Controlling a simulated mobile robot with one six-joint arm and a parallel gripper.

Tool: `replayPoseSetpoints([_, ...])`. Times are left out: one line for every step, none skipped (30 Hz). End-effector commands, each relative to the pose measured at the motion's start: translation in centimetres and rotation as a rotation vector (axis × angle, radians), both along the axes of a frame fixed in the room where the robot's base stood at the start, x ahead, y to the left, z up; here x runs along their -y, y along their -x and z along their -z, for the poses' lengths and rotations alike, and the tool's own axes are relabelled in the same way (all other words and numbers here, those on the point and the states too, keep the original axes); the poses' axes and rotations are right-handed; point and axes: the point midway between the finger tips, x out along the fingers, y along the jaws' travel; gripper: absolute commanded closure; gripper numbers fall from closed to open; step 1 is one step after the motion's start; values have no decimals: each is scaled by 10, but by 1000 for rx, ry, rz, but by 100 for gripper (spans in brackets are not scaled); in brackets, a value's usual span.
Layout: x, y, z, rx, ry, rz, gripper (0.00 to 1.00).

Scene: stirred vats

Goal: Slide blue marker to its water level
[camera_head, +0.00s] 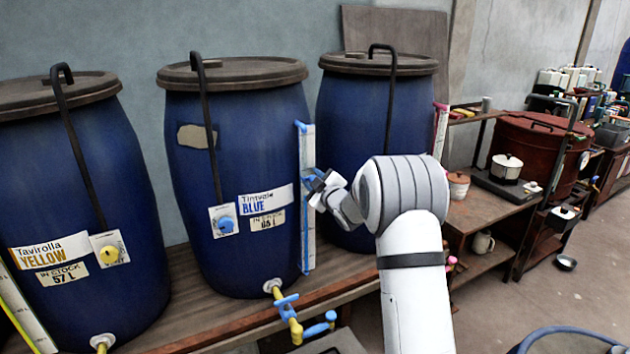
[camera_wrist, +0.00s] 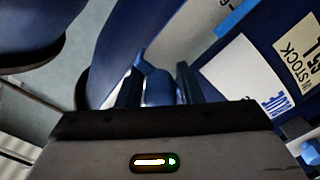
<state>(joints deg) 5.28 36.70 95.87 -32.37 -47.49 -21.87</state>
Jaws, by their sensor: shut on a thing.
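My gripper (camera_head: 319,184) is at the gauge, around mid-height. In the wrist view, my gripper (camera_wrist: 159,82) is shut on a blue piece, the blue marker (camera_wrist: 158,88), between its two dark fingers. In the head view the gripper mostly hides the marker.
A yellow-labelled vat (camera_head: 75,200) stands left and another dark blue vat (camera_head: 352,125) stands right, behind my arm. A tap with blue handles (camera_head: 288,310) juts out below the middle vat.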

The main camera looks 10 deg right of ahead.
Motion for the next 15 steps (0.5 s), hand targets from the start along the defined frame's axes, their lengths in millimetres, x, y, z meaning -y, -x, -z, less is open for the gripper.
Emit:
replayPoseSetpoints([0, 0, 10, -3, -4, 0, 100])
replayPoseSetpoints([0, 0, 14, -3, -4, 0, 100])
replayPoseSetpoints([0, 0, 19, -3, -4, 0, 100])
replayPoseSetpoints([0, 0, 23, -3, -4, 0, 100])
replayPoseSetpoints([0, 0, 27, -3, -4, 0, 100])
replayPoseSetpoints([0, 0, 32, -3, -5, 0, 100])
replayPoseSetpoints([0, 0, 36, -3, -5, 0, 100])
replayPoseSetpoints([0, 0, 39, -3, -5, 0, 100])
replayPoseSetpoints([-1, 0, 44, -4, -5, -1, 100])
replayPoseSetpoints([-1, 0, 48, -5, -5, 0, 100])
replayPoseSetpoints([-1, 0, 52, -5, -5, 0, 100])
replayPoseSetpoints([-1, 0, 56, -5, -5, 0, 100])
replayPoseSetpoints([-1, 0, 60, -5, -5, 0, 100])
replayPoseSetpoints([-1, 0, 63, -5, -5, 0, 100])
replayPoseSetpoints([-1, 0, 66, -4, -5, -1, 100])
